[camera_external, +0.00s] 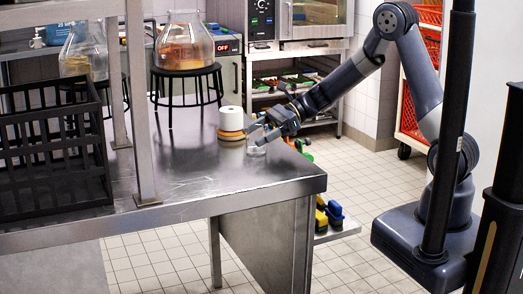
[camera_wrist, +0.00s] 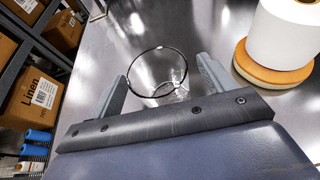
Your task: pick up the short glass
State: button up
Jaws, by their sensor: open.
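The short glass (camera_wrist: 158,72) is clear, and its round rim shows in the wrist view just ahead of and between the two fingers. In the external view the glass (camera_external: 256,149) is small and faint on the steel table (camera_external: 180,190), near its far right corner. My gripper (camera_wrist: 160,82) is open, with one finger on each side of the glass in the picture. I cannot tell whether the fingers touch it. In the external view my gripper (camera_external: 262,136) is low over the table, right at the glass.
A white roll (camera_external: 231,118) on an orange-brown round base (camera_wrist: 280,68) stands close beside the glass. A black crate (camera_external: 50,150) and steel posts are at the left. Glass vessels (camera_external: 184,45) on black stands are farther back. The table's front middle is clear.

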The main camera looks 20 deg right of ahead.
jog(key=shift+x, duration=1.3)
jog(key=shift+c, duration=0.5)
jog(key=c, duration=1)
